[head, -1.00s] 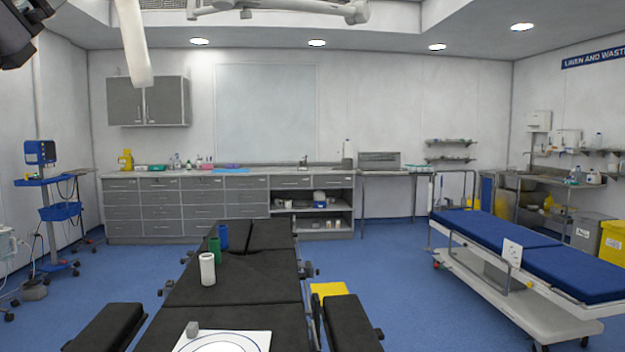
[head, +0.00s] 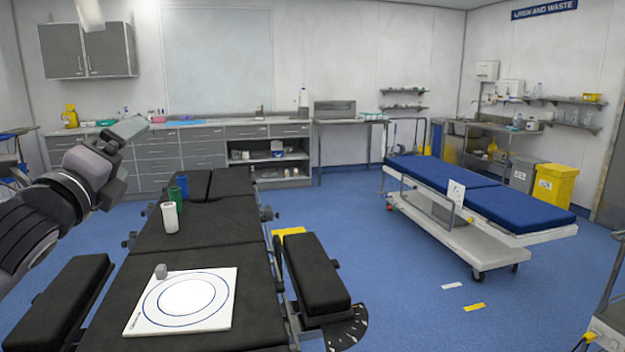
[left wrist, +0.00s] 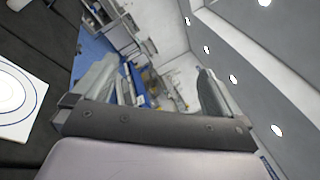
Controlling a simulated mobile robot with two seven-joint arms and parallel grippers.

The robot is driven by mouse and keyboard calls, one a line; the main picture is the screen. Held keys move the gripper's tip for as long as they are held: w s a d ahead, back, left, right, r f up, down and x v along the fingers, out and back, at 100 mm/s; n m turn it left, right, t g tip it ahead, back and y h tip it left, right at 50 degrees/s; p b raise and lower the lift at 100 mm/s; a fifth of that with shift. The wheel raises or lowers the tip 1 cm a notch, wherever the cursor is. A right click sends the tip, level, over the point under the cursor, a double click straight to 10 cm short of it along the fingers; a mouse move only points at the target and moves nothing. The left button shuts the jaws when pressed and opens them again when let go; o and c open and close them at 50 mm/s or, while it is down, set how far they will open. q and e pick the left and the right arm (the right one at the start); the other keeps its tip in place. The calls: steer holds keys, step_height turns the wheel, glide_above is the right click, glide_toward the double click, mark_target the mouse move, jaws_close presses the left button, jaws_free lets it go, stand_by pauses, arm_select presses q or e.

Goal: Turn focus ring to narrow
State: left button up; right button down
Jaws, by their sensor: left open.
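A white square board (head: 222,318) with printed blue concentric rings lies flat on the black operating table (head: 215,222). A small grey knob-like piece (head: 160,271) sits at the board's far left edge. I cannot tell which part is the focus ring. My left gripper (head: 130,130) is raised at the left of the head view, above and apart from the board. In the left wrist view its two fingers (left wrist: 155,85) are spread with nothing between them, and part of the board (left wrist: 18,100) shows at the left edge. My right gripper is not in view.
White (head: 170,218), green (head: 181,188) and blue (head: 168,188) cylinders stand on the table's far part. A padded armrest (head: 315,272) flanks its right side. A white overhead arm piece (head: 90,14) hangs at top left. A blue-topped trolley (head: 520,212) stands right. Floor between is mostly clear.

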arm_select(q)
steer(key=s+d+f+n+g, duration=0.2)
steer(key=s+f+n+g, duration=0.15)
steer(key=f, duration=0.65)
steer(key=s+d+f+n+g, duration=0.25)
steer(key=f+n, duration=0.25)
steer(key=f, duration=0.6)
steer(key=s+d+f+n+g, duration=0.2)
steer(key=s+f+n+g, duration=0.15)
steer(key=f, duration=0.65)
steer(key=s+d+f+n+g, duration=0.1)
steer(key=s+f+n+g, duration=0.3)
steer(key=s+f+n, duration=0.55)
steer(key=s+d+f+n+g, duration=0.1)
steer(key=s+f+n+g, duration=0.15)
steer(key=s+f, duration=0.75)
steer(key=shift+w+d+f+m+t+h, duration=0.15)
steer(key=shift+w+d+f+t+h, duration=0.25)
steer(key=shift+f+t, duration=0.5)
steer(key=shift+w+d+f+m+t+h, duration=0.15)
steer(key=shift+w+d+f+t, duration=0.35)
steer(key=shift+t, duration=0.65)
steer(key=shift+w+d+f+m+t+h, duration=0.15)
steer(key=shift+d+f+t+h, duration=0.3)
steer(key=shift+f+t, duration=0.5)
steer(key=shift+r, duration=0.1)
